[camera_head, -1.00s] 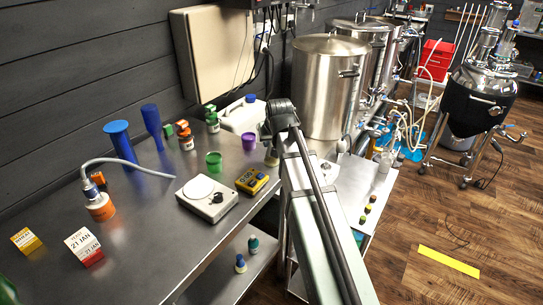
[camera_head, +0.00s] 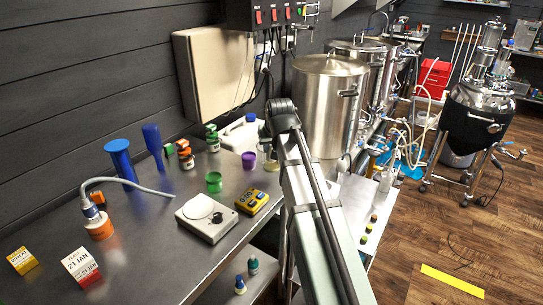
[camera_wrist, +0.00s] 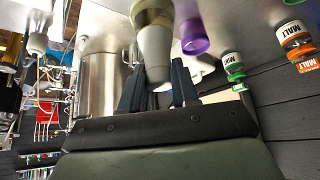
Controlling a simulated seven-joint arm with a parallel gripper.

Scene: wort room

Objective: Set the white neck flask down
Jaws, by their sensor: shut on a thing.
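The white neck flask shows in the wrist view (camera_wrist: 154,42) as a tapered pale body with an olive-beige band. It stands out between the two dark fingers of my gripper (camera_wrist: 157,65), which is shut on its narrow pale end. In the head view only a small beige part of the flask (camera_head: 271,165) shows beside my arm, just right of the purple cup (camera_head: 248,160). My arm hides the gripper there. The flask is at the right end of the steel counter (camera_head: 150,262). I cannot tell whether its base touches the counter.
A green cup (camera_head: 214,182), a yellow meter (camera_head: 251,201), a white scale (camera_head: 206,222) and a white jug (camera_head: 240,134) stand near the flask. A steel kettle (camera_head: 325,108) stands behind my arm. Bare counter lies left of the scale.

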